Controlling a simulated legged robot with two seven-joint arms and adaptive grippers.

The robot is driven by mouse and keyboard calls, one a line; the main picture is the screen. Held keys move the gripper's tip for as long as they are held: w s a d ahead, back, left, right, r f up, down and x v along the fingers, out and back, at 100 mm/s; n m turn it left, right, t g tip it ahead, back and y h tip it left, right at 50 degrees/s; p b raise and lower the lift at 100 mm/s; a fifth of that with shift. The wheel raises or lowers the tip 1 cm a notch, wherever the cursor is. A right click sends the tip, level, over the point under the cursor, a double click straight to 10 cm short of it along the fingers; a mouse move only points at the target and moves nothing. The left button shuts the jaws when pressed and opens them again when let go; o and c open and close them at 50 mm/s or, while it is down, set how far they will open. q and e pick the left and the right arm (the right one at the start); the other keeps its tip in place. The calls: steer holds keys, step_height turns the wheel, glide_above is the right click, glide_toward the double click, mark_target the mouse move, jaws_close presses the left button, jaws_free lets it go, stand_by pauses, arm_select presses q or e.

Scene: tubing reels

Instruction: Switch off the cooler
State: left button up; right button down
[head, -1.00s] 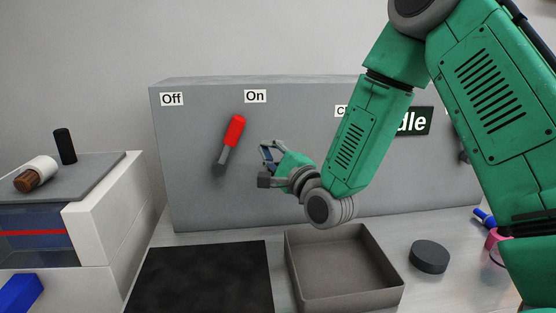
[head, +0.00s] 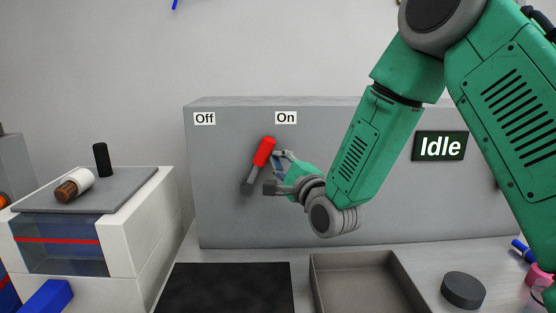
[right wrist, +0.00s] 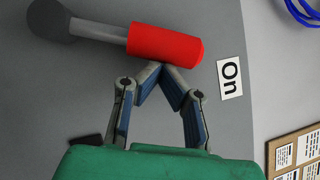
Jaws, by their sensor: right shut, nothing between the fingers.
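A lever with a red grip (head: 264,151) stands on the front of a grey cabinet (head: 225,210). It leans up and to the right, towards the "On" label (head: 286,118); the "Off" label (head: 204,118) is to its left. A dark display (head: 440,146) on the cabinet reads "Idle". My right gripper (head: 279,156) is shut and empty, just right of the red grip. In the right wrist view its fingertips (right wrist: 166,70) meet right beside the red grip (right wrist: 165,43); I cannot tell if they touch. My left gripper is not in view.
A white box with a clear front (head: 135,225) stands at left, with a brown-and-white bottle (head: 75,186) and a black cylinder (head: 102,160) on top. A black mat (head: 225,288), an open grey tray (head: 370,258) and a dark disc (head: 463,290) lie before the cabinet.

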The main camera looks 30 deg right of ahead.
steer(key=shift+w+a+r+n+g+y+p, duration=0.2)
steer(key=shift+a+r+n+p, duration=0.15)
steer(key=shift+p, duration=0.2)
steer(key=shift+w+a+r+n+g+y+p, duration=0.1)
steer(key=shift+a+r+n+y+p, duration=0.15)
steer(key=shift+r+n+p, duration=0.25)
steer(key=a+n+p, duration=0.1)
steer(key=p, duration=0.1)
steer(key=w+a+r+n+g+p, duration=0.1)
steer(key=n+p, duration=0.1)
steer(key=w+a+n+g+p, duration=0.1)
steer(key=a+p, duration=0.1)
steer(key=shift+w+r, duration=0.15)
steer(key=shift+r, duration=0.25)
steer(key=w+a+n+g+p, duration=0.1)
steer(key=a+n+g+p, duration=0.1)
steer(key=n+p, duration=0.1)
steer(key=shift+w+a+f+h, duration=0.2)
steer(key=shift+w+a+h, duration=0.05)
steer(key=shift+w+a, duration=0.1)
steer(key=shift+p, duration=0.3)
steer(key=shift+a+f, duration=0.1)
steer(key=shift+f, duration=0.1)
